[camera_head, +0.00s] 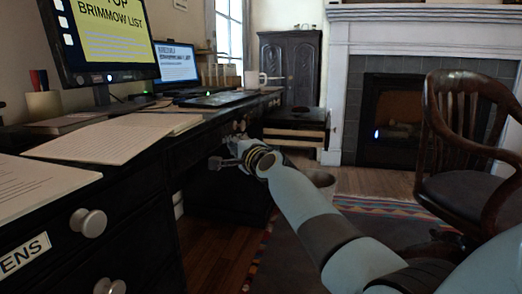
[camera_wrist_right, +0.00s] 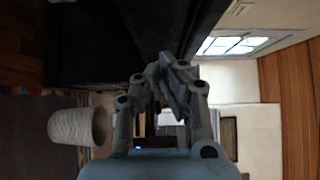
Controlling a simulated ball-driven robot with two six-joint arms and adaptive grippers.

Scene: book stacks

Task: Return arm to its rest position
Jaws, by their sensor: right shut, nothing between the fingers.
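My right arm reaches in from the lower right in the head view, and its gripper (camera_head: 222,160) is beside the front of the dark desk (camera_head: 150,220). In the right wrist view the gripper (camera_wrist_right: 168,72) has its fingers together with nothing between them. Whether it touches the desk I cannot tell. My left gripper is out of view.
Papers (camera_head: 105,138) and monitors (camera_head: 100,40) are on the desk. A drawer-like part (camera_head: 295,133) juts out beyond the gripper. A waste basket (camera_wrist_right: 78,127) stands on the floor. A wooden chair (camera_head: 465,185) is at right, before a fireplace (camera_head: 392,120).

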